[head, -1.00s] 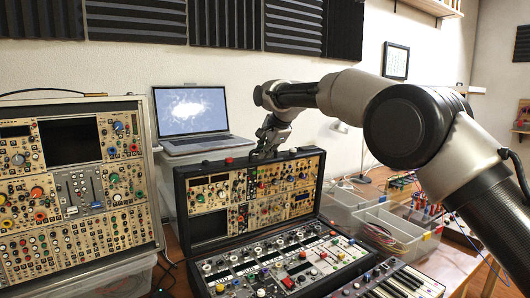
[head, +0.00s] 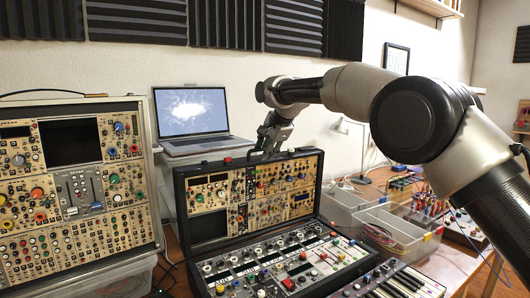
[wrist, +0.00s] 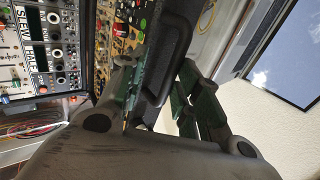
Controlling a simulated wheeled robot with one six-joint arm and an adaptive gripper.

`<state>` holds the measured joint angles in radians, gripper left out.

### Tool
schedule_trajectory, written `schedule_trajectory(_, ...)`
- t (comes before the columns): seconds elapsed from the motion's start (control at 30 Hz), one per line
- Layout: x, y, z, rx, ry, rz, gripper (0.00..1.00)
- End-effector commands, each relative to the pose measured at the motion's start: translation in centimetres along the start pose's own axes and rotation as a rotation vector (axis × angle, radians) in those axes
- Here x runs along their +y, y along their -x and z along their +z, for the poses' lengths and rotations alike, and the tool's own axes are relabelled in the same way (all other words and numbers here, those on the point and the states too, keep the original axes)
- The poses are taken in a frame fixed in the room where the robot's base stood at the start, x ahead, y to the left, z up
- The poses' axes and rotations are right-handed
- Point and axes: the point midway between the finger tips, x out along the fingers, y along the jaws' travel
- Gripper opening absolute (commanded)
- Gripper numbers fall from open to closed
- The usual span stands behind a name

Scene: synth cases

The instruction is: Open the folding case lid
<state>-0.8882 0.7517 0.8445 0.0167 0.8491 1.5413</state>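The folding case (head: 262,272) is black and stands open in the head view. Its lid (head: 181,196), lined with knob-covered panels, stands up at the back, leaning slightly. My gripper (head: 267,150) is at the middle of the lid's top edge. In the wrist view my gripper (wrist: 165,95) has its fingers spread on either side of the lid's dark edge (wrist: 172,48). The gripper looks open; contact on the other finger is hard to tell.
A laptop (head: 192,112) stands behind the lid. A beige synth case (head: 80,190) on a clear bin is close on the left. Clear bins (head: 395,235) with cables are on the right. A keyboard (head: 400,284) lies at the front right.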

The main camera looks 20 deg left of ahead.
Motion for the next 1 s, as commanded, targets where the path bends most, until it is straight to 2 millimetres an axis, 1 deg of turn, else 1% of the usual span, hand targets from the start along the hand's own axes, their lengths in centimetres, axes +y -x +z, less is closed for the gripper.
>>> schedule_trajectory(0.03, -0.1, 1.2, 0.0, 0.000, 0.000, -0.003, 0.33)
schedule_trajectory(0.3, -0.1, 7.2, 0.0, 0.000, 0.000, -0.004, 0.33)
schedule_trajectory(0.43, -0.1, 9.2, 0.0, 0.000, 0.000, -0.002, 0.33)
schedule_trajectory(0.6, 0.0, 10.5, 0.0, 0.000, 0.001, -0.001, 0.33)
schedule_trajectory(1.0, 0.0, 10.6, 0.0, 0.000, 0.001, -0.001, 0.33)
